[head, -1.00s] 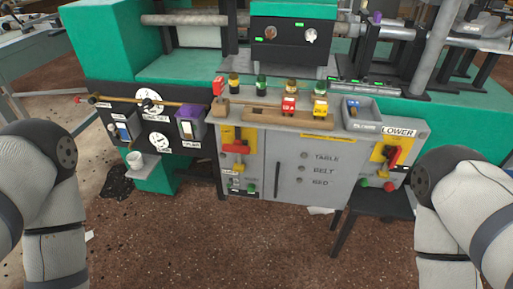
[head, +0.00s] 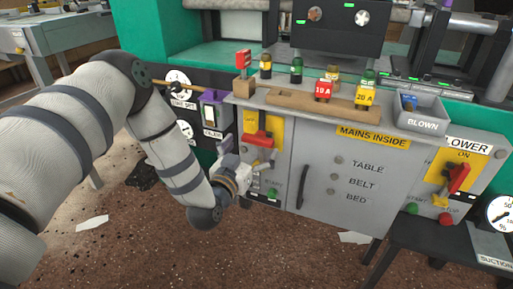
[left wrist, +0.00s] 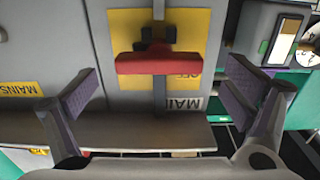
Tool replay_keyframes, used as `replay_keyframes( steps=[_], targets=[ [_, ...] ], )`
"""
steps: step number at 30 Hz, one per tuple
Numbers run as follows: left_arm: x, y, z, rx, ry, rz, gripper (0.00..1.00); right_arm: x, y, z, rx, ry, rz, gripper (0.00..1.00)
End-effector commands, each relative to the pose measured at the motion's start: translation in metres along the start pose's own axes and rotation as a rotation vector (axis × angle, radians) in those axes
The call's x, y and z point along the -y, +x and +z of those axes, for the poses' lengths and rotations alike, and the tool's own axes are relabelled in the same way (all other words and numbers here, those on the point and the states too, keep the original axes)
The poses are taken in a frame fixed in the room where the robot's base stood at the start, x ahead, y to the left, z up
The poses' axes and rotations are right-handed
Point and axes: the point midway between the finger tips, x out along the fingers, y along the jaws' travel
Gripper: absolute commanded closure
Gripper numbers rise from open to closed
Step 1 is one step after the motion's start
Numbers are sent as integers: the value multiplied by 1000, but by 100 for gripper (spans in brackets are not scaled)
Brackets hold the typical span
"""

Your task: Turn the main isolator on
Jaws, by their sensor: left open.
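The main isolator's red handle (head: 258,138) sits across a yellow plate (head: 250,120) at the left of the grey cabinet front. In the left wrist view the handle (left wrist: 158,63) is a level red bar in front of the yellow plate (left wrist: 195,28), with partly hidden lettering beside it. My left gripper (head: 262,166) is just below and in front of the handle. In the left wrist view its two fingers (left wrist: 165,80) are spread wide, one at each side of the handle, with nothing between them gripped. My right gripper is out of view.
The cabinet shelf holds a wooden block with red and yellow fuses (head: 323,91) and a grey "BLOWN" tray (head: 422,115). A purple switch box (head: 212,112) is left of the isolator. A second red lever (head: 458,178) is at the right.

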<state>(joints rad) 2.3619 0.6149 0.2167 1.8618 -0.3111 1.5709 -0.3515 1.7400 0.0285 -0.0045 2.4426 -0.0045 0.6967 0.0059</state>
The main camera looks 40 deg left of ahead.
Motion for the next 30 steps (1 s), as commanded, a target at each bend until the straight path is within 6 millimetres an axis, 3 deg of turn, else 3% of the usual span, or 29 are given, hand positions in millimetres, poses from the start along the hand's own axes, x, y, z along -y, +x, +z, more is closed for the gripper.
replay_keyframes(
  steps=[4, 12, 21, 30],
  targets=[
    [0, 15, 1, 1, 0, 0, 5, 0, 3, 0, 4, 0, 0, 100],
    [0, 17, 1, 3, 0, 0, 5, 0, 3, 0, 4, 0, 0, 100],
    [0, 17, 1, 3, 0, 1, 73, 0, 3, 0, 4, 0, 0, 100],
    [-1, 17, 0, 2, 42, 1, 75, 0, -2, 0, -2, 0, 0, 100]
  ],
)
